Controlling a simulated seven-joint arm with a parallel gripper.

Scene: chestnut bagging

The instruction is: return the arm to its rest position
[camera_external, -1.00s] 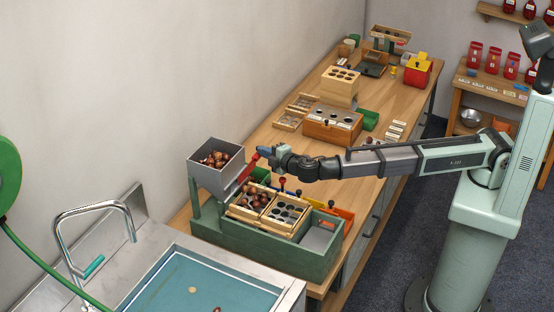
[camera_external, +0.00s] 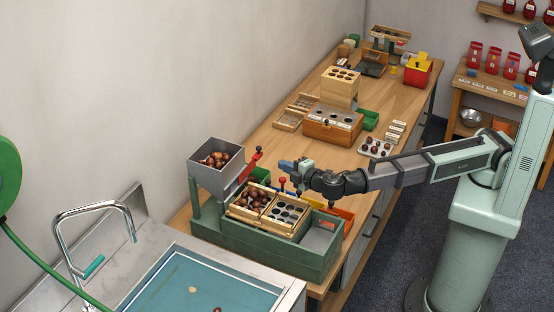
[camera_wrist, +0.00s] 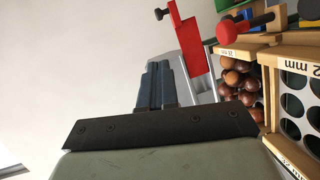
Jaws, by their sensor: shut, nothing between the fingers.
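My gripper (camera_external: 287,165) is shut and empty. It hangs in the air above the green sorting stand (camera_external: 262,252), to the right of the grey hopper (camera_external: 206,178). In the wrist view its blue fingers (camera_wrist: 157,85) are together, with nothing between them. A red lever (camera_external: 250,165) stands up beside the hopper, to the left of my gripper and apart from it. The red lever also shows in the wrist view (camera_wrist: 190,45). My arm reaches in from the right, bent at the elbow.
The stand holds wooden sieve trays (camera_external: 285,217), one with chestnuts (camera_external: 250,196). Behind are a wooden box with holes (camera_external: 333,125), a tray of chestnuts (camera_external: 376,148) and a red box (camera_external: 418,74). A sink (camera_external: 200,285) is at the front. The air around my gripper looks clear.

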